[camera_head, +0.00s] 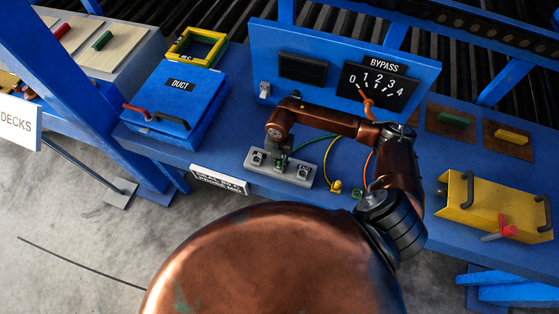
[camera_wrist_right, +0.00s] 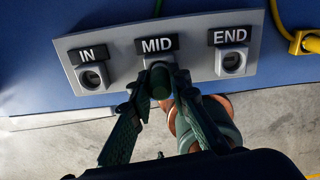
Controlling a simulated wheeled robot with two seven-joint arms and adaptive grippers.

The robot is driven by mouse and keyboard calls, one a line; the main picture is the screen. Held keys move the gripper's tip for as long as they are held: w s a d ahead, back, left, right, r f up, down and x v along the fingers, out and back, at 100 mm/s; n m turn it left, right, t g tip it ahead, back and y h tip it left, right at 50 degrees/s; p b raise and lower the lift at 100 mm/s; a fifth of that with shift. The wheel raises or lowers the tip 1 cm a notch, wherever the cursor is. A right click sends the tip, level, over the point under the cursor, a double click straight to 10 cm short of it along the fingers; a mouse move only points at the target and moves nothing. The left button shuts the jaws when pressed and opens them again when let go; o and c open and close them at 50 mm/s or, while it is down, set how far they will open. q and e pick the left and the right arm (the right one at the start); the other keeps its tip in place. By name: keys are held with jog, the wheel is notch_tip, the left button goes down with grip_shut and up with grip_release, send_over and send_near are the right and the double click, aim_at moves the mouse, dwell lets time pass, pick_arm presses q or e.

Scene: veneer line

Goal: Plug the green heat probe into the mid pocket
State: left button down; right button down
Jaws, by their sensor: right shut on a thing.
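The grey pocket block (camera_head: 302,177) lies along the front edge of the blue bench. In the right wrist view its grey plate (camera_wrist_right: 200,28) carries pockets labelled IN, MID and END. My right gripper (camera_head: 281,160) is over the middle of the block. In the wrist view its fingers (camera_wrist_right: 161,82) are shut on the green heat probe (camera_wrist_right: 159,86), right at the mid pocket (camera_wrist_right: 155,60). The probe and fingers cover most of that pocket, so I cannot tell how far in the probe is. A green cable (camera_head: 320,139) runs back from there. My left gripper is not in view.
The IN pocket (camera_wrist_right: 91,77) and END pocket (camera_wrist_right: 231,61) look empty. A yellow plug (camera_head: 335,186) with a yellow cable sits right of the block. A blue DUCT box (camera_head: 178,103) stands left, the BYPASS panel (camera_head: 345,60) behind, a yellow handled box (camera_head: 495,208) right.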

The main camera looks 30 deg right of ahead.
jog(key=shift+f+b, duration=0.4)
jog(key=shift+f, duration=0.25)
jog(key=c, duration=1.7)
grip_release()
jog(key=shift+c, duration=0.2)
jog(key=shift+r, duration=0.2)
notch_tip(320, 180, up, 12)
jog(key=shift+f, duration=0.15)
